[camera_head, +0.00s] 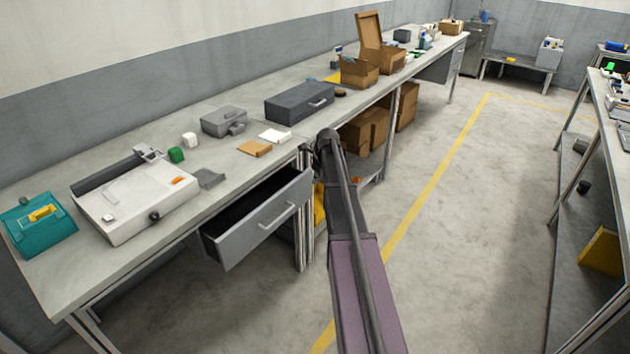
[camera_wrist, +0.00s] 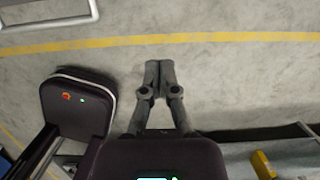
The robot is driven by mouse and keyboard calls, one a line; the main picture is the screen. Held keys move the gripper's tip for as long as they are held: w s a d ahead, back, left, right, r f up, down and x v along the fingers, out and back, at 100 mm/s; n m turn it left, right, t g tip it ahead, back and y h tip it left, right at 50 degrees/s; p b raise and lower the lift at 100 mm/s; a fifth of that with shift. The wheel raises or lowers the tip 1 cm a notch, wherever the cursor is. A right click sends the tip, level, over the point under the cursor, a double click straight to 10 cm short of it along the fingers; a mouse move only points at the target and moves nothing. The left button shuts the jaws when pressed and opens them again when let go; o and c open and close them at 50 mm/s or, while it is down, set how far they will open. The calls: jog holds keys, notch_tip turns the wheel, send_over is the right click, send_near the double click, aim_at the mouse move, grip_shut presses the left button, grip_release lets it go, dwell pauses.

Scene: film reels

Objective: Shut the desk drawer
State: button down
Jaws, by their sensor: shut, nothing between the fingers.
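The desk drawer (camera_head: 262,226) hangs open under the near part of the long desk (camera_head: 225,165). Its grey front with a bar handle (camera_head: 277,216) stands out from the desk, and its dark inside shows behind the front. My gripper (camera_wrist: 158,66) is in the wrist view, its two fingers together and empty, above the bare concrete floor. I cannot make out the gripper in the head view, where my arm reaches up just right of the drawer. The drawer cannot be surely made out in the wrist view.
On the desk are a teal toolbox (camera_head: 38,227), a white device (camera_head: 133,200) and a dark grey case (camera_head: 299,102). Cardboard boxes (camera_head: 367,130) sit below, farther along. A second bench (camera_head: 608,100) stands at the right. The floor between is clear, with a yellow line (camera_head: 430,185).

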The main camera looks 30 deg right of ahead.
jog(key=s+a+n+g, duration=0.1)
jog(key=s+a+n, duration=0.7)
jog(key=a+n, duration=0.2)
jog(key=s+a+n, duration=0.9)
jog(key=a+n, duration=0.2)
jog(key=a, duration=0.2)
jog(key=s+a+n+g+h, duration=0.1)
jog(key=s+a+n, duration=0.8)
jog(key=a, duration=0.3)
jog(key=shift+a+f+n+g, duration=0.2)
jog(key=shift+f+n+g, duration=0.1)
jog(key=shift+n, duration=0.4)
